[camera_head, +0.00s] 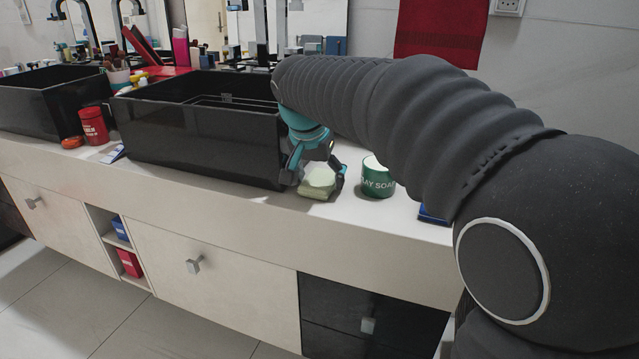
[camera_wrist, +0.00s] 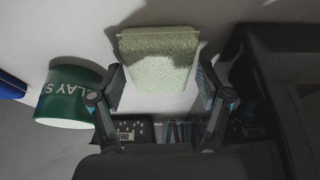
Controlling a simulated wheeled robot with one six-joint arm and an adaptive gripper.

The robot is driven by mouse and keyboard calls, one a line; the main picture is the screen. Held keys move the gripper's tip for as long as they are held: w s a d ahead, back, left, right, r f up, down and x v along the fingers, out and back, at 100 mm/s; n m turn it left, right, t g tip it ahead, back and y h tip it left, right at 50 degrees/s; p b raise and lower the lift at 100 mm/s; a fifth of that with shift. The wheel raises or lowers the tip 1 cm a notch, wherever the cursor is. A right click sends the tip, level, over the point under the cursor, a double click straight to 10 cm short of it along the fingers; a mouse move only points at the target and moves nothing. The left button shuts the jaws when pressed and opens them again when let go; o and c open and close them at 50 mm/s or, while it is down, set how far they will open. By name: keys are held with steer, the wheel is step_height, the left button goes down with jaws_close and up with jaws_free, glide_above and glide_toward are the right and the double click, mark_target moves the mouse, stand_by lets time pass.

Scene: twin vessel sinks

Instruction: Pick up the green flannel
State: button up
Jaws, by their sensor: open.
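The green flannel (camera_head: 318,184) is a small, pale green folded cloth on the white counter, just right of the near black sink. In the wrist view the flannel (camera_wrist: 158,62) lies between and just beyond my fingertips, with its textured face toward the camera. My gripper (camera_head: 318,178) is open above and around it, one finger toward the sink and one toward the green tub. In the wrist view my gripper (camera_wrist: 160,90) has a finger on each side of the cloth, with gaps visible. I cannot tell the exact height of the fingertips above the counter.
A green clay soap tub (camera_head: 377,178) stands close right of my gripper; it also shows in the wrist view (camera_wrist: 68,95). The black vessel sink (camera_head: 200,140) wall is close on the left. A blue item (camera_head: 430,214) lies farther right, partly behind my arm.

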steer(key=shift+f, duration=0.25)
stand_by(0.3)
steer(key=c, duration=0.8)
